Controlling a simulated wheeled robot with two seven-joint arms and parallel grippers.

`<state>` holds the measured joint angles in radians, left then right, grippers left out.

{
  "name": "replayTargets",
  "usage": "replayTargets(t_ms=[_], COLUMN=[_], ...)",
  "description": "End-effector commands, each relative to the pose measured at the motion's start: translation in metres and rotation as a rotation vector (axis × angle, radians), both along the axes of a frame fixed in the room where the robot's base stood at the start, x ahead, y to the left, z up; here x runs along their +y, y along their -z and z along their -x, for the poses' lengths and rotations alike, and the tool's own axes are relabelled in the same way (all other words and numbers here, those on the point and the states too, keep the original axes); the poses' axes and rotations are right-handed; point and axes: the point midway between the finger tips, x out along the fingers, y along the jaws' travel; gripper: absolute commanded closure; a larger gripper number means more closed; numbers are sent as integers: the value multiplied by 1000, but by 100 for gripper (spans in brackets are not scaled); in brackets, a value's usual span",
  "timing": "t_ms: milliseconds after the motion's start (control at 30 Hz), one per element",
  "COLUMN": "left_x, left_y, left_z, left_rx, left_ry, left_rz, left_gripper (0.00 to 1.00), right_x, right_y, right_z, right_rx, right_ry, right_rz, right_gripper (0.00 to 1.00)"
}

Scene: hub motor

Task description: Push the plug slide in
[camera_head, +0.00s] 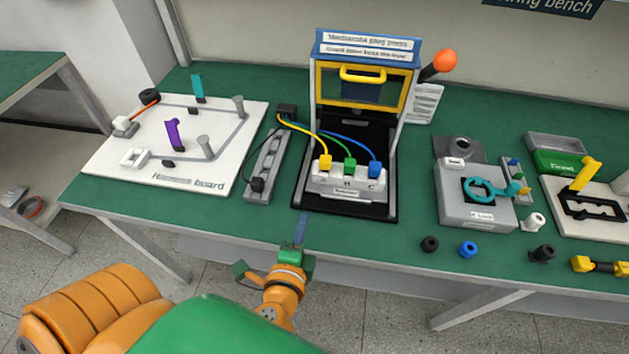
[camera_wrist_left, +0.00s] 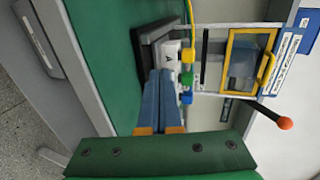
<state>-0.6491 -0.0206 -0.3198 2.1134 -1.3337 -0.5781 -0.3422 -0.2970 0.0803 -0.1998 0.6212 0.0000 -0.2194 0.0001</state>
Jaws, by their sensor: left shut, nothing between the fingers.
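The white plug slide (camera_head: 347,182) carries a yellow, a green and a blue plug with wires, and sits on the black base (camera_head: 385,212) at the front of the press. It also shows in the left wrist view (camera_wrist_left: 172,54), partly hidden by my fingers. My left gripper (camera_head: 301,222) is at the table's front edge, in front of the slide and a little left of it. Its blue fingers are together and empty, and point at the slide; in the left wrist view the fingertips (camera_wrist_left: 160,74) overlap the slide. I cannot tell contact there. My right gripper is out of view.
The press has a yellow-framed guard (camera_head: 362,76) and an orange-knobbed lever (camera_head: 444,62) at its right. A grey strip (camera_head: 266,168) and a white harness board (camera_head: 178,142) lie left. A grey fixture (camera_head: 475,208) and small parts stand right. Bare green table lies before the press.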

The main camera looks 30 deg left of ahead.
Motion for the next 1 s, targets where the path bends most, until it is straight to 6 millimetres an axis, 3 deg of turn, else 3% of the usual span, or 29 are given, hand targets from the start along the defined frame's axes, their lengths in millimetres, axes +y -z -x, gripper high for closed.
replayTargets(t_ms=[133,367,500,700,1000], left_x=[9,22,28,32,32], left_y=[6,23,23,25,25], left_z=[-30,-76,-98,-112,-112], left_rx=[-2,-1,1,1,2], left_ry=[-1,-2,0,-1,0], left_rz=[-1,1,1,3,4], left_gripper=[100,100,100,100,100], right_x=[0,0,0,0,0], right_y=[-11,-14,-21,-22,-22], right_z=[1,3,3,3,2], right_rx=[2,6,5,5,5], right_ry=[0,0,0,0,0], right_rz=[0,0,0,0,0], right_gripper=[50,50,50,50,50])
